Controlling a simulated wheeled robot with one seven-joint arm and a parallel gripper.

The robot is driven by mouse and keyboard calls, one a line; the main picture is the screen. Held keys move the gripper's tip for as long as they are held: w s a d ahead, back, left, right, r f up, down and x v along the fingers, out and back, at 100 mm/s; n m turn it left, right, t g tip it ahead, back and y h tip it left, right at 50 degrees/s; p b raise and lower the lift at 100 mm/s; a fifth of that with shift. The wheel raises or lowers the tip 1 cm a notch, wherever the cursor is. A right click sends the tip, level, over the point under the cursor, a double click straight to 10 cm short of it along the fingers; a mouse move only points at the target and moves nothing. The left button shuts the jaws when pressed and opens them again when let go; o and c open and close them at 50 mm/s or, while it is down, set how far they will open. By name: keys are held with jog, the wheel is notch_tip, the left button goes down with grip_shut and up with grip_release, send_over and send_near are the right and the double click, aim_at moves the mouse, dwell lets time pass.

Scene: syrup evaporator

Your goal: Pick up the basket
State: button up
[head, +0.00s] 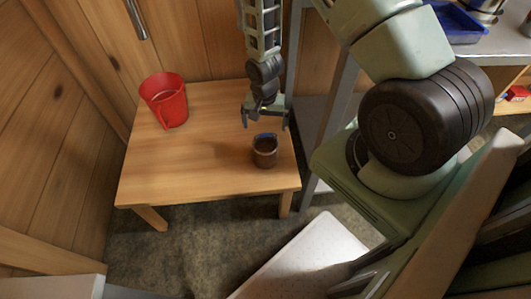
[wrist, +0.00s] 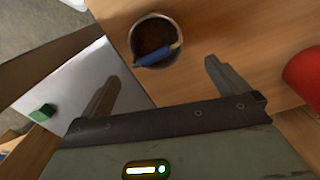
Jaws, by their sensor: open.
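A small dark round container (head: 265,156), which may be the basket, stands upright on the wooden table near its front right part. A blue piece (head: 265,137) shows at its top. In the wrist view the container (wrist: 148,37) has a pale rim and a dark brown inside, with the blue piece (wrist: 158,55) lying across its rim. My gripper (head: 265,124) is open and empty, pointing down just behind and above the container, apart from it. In the wrist view the two fingers (wrist: 160,75) are spread wide, with the container beyond their tips.
A red jug (head: 165,100) stands at the table's back left. The wooden table (head: 200,170) is otherwise clear. Wooden walls (head: 60,120) close in behind and left. A grey frame stands right of the table, and a blue tray (head: 455,22) sits on the counter at the far right.

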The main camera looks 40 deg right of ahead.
send_over(266, 141)
jog(key=f, duration=0.4)
jog(key=shift+w, duration=0.3)
jog(key=f, duration=0.3)
jog(key=f+b, duration=0.1)
jog(key=f, duration=0.1)
jog(key=shift+s+a+f, duration=0.1)
jog(key=shift+s, duration=0.2)
jog(key=c, duration=1.4)
